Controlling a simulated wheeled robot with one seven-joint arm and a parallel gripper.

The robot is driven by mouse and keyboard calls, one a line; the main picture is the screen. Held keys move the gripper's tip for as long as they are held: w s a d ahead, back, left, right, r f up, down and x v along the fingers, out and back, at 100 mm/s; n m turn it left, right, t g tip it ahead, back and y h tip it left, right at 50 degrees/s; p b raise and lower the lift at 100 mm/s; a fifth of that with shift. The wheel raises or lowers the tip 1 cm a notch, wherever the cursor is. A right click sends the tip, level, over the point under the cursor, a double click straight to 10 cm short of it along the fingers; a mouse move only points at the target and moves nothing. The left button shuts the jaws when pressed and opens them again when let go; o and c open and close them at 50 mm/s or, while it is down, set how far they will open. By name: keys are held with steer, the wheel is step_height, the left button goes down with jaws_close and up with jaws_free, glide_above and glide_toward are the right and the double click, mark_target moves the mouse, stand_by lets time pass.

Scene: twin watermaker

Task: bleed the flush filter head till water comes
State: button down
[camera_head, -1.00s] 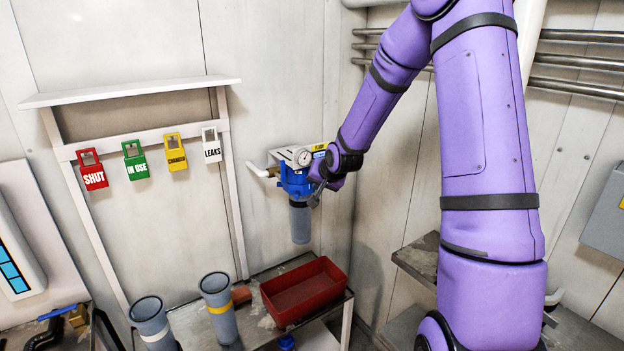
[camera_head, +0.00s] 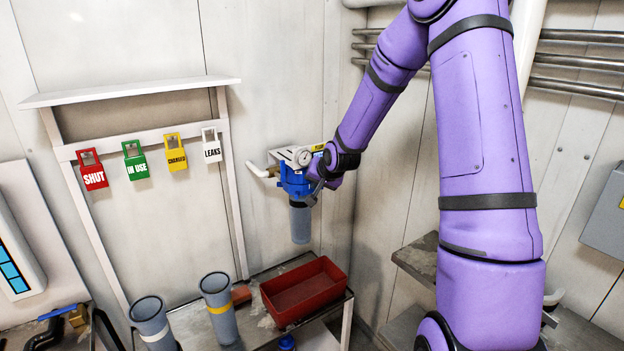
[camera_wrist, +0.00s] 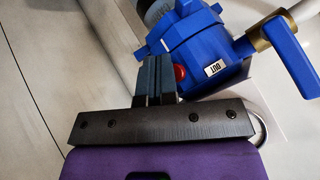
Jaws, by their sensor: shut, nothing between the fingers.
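The flush filter head (camera_head: 294,181) is blue, mounted on a white bracket on the wall, with a round gauge above and a grey bowl (camera_head: 300,222) hanging below. In the wrist view the blue head (camera_wrist: 195,40) shows a red button (camera_wrist: 180,74), an "OUT" label and a blue lever handle (camera_wrist: 282,52) on a brass fitting. My gripper (camera_head: 314,196) is at the right side of the head. In the wrist view my gripper (camera_wrist: 158,68) is shut and empty, its fingertips beside the red button. I cannot tell whether they touch it. No water shows.
A red tray (camera_head: 304,291) stands on the bench below the filter. Two grey canisters (camera_head: 219,306) stand left of it. Red, green, yellow and white tags (camera_head: 134,160) hang on a rail at left. Metal pipes (camera_head: 580,62) run along the right wall.

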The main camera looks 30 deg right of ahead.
steer(key=shift+w, duration=0.45)
stand_by(0.6)
steer(key=shift+s, duration=0.15)
stand_by(0.3)
steer(key=shift+s, duration=0.7)
steer(key=shift+s+d, duration=0.1)
steer(key=shift+s, duration=2.45)
steer(key=shift+r, duration=0.1)
